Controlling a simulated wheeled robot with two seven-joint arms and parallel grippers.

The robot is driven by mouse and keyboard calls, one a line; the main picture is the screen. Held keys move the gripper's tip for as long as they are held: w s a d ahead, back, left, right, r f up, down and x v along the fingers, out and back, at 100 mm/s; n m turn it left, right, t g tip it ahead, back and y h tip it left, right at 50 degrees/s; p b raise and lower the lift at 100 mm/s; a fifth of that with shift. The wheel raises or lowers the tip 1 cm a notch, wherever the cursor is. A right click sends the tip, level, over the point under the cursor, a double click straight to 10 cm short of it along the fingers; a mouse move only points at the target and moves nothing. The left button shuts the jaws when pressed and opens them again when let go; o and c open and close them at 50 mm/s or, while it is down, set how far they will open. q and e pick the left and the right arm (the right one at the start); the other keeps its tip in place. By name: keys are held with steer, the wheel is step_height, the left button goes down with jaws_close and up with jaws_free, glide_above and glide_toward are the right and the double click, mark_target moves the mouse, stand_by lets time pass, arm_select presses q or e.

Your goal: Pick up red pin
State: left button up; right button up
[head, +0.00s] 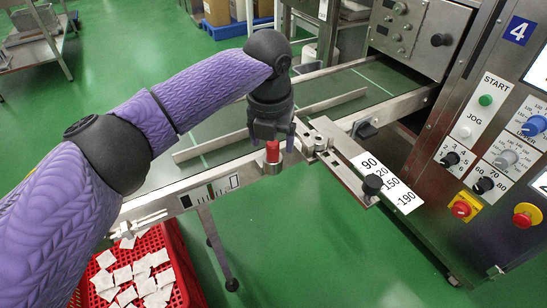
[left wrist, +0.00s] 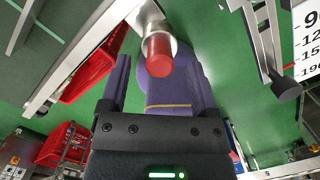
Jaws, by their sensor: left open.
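The red pin (head: 272,151) stands upright in a metal collar (head: 271,167) at the near edge of the conveyor frame. In the left wrist view the red pin (left wrist: 158,54) shows its rounded red end, with the silver collar (left wrist: 148,22) behind it. My left gripper (head: 271,141) is open and points down just over the pin. In the left wrist view the pin's end appears between the tips of my left gripper (left wrist: 159,66), with gaps on both sides. I cannot tell how deep it sits between the fingers. My right gripper is out of view.
The conveyor rail (head: 215,183) runs beside the pin. A metal arm with a number plate (head: 386,182) and black knob (head: 372,184) stands close to its right. A control panel (head: 488,130) is at the right. A red crate (head: 190,275) of white teabags is below left.

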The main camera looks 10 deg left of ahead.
arm_select(q)
step_height(320, 180, down, 3)
steer(key=shift+w+r+b, duration=0.15)
steer(key=shift+b, duration=0.15)
steer(key=shift+r, duration=0.3)
jaws_close()
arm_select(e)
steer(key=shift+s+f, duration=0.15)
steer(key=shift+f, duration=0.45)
arm_select(q)
step_height(320, 180, up, 10)
steer(key=p, duration=0.6)
steer(key=shift+r, duration=0.15)
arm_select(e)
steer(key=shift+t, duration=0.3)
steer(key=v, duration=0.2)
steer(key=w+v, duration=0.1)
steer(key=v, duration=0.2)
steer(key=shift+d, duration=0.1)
